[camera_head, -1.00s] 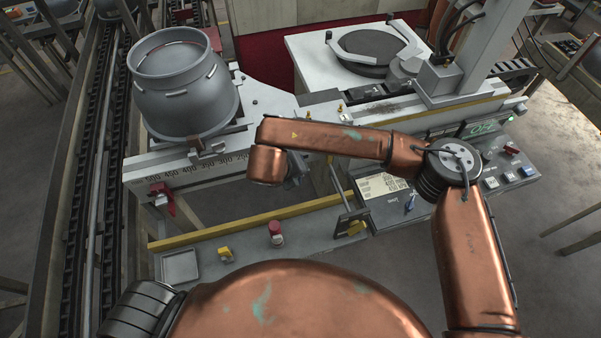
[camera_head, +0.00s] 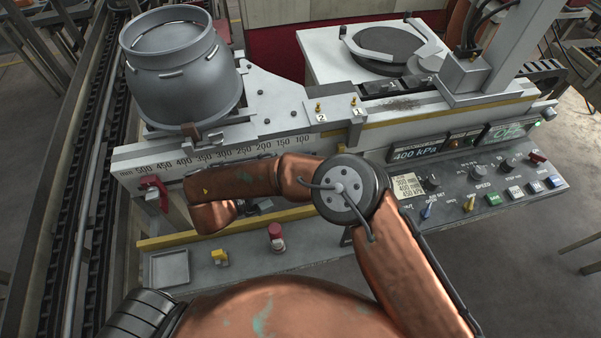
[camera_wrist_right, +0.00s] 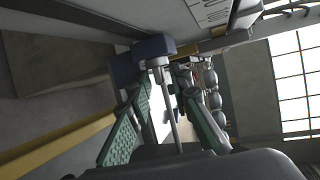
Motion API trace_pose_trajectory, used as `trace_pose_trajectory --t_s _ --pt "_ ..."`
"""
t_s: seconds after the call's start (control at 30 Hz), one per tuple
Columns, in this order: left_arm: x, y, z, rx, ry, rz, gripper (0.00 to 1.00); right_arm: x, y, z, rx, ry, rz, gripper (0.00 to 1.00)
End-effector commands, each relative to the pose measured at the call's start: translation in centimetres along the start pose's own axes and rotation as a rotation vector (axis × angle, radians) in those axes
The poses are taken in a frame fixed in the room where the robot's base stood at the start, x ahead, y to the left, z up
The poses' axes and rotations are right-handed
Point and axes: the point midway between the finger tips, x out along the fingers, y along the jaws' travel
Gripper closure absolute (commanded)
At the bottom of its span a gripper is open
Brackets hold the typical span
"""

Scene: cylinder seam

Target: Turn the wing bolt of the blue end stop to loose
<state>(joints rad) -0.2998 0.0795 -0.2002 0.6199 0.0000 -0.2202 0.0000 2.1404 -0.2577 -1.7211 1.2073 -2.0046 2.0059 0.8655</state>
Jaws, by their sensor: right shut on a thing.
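In the right wrist view the blue end stop (camera_wrist_right: 153,47) is a dark blue block on the rail's edge. Its silver wing bolt (camera_wrist_right: 158,63) points toward my palm. My right gripper (camera_wrist_right: 164,84) has its green-padded fingers on both sides of the bolt and is shut on it. In the head view my right arm reaches left in front of the scaled rail (camera_head: 240,152); its wrist hides most of the gripper, the end stop and the bolt. My left gripper is not in view.
A grey vessel (camera_head: 180,75) stands on the rail's left end. A red clamp (camera_head: 152,192) sits at the rail's left. Below lie a small tray (camera_head: 168,268), a yellow knob (camera_head: 220,257) and a red button (camera_head: 276,235). A control panel (camera_head: 470,185) is at right.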

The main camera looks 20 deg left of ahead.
Motion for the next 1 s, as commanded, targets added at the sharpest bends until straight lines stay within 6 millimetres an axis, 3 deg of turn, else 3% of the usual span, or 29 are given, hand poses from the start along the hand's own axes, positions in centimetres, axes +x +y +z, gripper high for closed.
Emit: trace_pose_trajectory --t_s 0.33,0.83,0.87,1.0 --pt "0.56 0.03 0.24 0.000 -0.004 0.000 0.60 0.08 0.73 -0.16 -0.052 0.001 -0.100 1.00" --pt "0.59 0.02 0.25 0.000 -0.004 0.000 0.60 0.15 0.68 -0.18 -0.055 0.003 -0.111 1.00" --pt "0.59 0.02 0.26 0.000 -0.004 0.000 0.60 0.15 0.68 -0.18 -0.055 0.003 -0.111 0.80" --pt "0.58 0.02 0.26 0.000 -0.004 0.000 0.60 0.15 0.61 -0.16 -0.054 0.003 -0.113 0.75"
